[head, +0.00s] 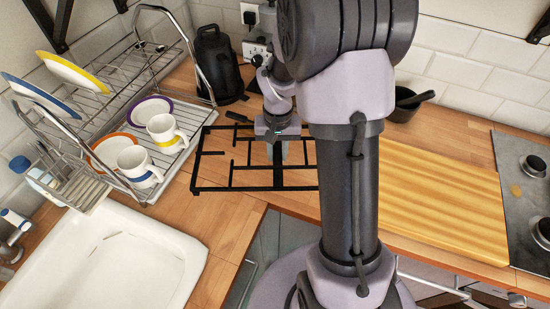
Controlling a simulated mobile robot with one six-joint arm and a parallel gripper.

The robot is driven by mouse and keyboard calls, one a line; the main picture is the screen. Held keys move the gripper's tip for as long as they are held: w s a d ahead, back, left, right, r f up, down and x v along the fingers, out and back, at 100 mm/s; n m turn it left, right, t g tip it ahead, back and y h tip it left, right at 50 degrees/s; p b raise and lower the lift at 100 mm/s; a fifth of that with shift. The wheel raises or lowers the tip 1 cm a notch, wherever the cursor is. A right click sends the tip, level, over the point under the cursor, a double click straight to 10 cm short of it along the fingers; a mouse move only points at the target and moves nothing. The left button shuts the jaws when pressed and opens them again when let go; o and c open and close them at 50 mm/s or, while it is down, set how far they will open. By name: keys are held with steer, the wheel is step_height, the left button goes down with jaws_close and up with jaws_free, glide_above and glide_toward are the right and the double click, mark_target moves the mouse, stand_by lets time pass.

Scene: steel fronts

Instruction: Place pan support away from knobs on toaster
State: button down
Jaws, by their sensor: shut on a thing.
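The pan support (233,188) is a flat black metal grate in the middle of the head view, lying level at or just above the wooden counter between the dish rack and my arm. I cannot tell whether it touches the counter. My gripper (279,152) points down over its back right part and is shut on one of its bars. My arm hides the right end of the grate. I make out no toaster with certainty. A knob-like round part shows on the dark hob (521,180) at the right edge.
A steel dish rack (150,30) with plates and mugs stands at left, behind a white sink (125,262). A black kettle-like appliance (218,62) is at the back wall. A black pan (403,108) and a wooden board (440,195) lie right of my arm.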

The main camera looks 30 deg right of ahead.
mark_target(275, 158)
steer(key=shift+w, duration=0.3)
steer(key=shift+w+a+f+b, duration=0.15)
steer(key=shift+f+b, duration=0.3)
steer(key=shift+f, duration=0.45)
steer(key=shift+w+d+f+b, duration=0.1)
steer(key=shift+f+b, duration=0.3)
steer(key=shift+f, duration=0.45)
steer(key=shift+f, duration=0.2)
steer(key=c, duration=1.2)
jaws_free()
steer(key=shift+r, duration=0.15)
